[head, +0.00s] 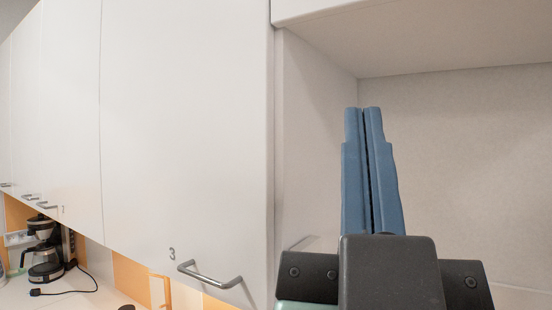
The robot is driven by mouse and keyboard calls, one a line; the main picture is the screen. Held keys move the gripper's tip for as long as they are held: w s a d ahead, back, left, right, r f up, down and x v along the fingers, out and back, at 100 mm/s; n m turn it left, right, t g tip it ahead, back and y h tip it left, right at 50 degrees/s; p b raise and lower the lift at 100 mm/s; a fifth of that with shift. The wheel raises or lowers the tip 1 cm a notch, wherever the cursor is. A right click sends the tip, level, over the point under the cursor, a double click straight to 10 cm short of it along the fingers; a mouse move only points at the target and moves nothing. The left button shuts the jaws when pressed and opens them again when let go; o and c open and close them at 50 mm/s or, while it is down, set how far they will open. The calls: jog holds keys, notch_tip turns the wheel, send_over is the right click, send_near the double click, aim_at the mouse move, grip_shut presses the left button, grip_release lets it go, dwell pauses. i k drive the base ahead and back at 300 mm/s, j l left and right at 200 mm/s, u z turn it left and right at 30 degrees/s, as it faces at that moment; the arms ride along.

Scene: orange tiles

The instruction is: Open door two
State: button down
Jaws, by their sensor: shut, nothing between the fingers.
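A row of white wall-cabinet doors runs along the left of the head view. The nearest door (190,120) has a dark number at its lower left that reads as 3, and a grey bar handle (210,275) at its lower right. It looks shut. The door to its left (72,110) carries a small mark too tiny to read; a handle (46,206) shows near its lower left. I cannot read a number two on any door. My gripper (363,110), with blue fingers, is shut and empty, pointing up. It appears right of the nearest door and its handle, in front of the open recess.
An open recess (450,150) with pale walls lies right of the nearest door, under an upper cabinet (430,30). A coffee maker (44,255) with a cable stands on the white counter (85,298) at lower left. Orange and white tiles (130,275) line the wall below the doors.

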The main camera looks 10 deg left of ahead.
aim_at(70, 105)
jog(key=u, duration=1.4)
jog(key=i+j+z, duration=0.15)
jog(key=i+j, duration=0.85)
jog(key=i+j+z, duration=0.2)
jog(key=i+j, duration=0.85)
jog(key=j, duration=0.1)
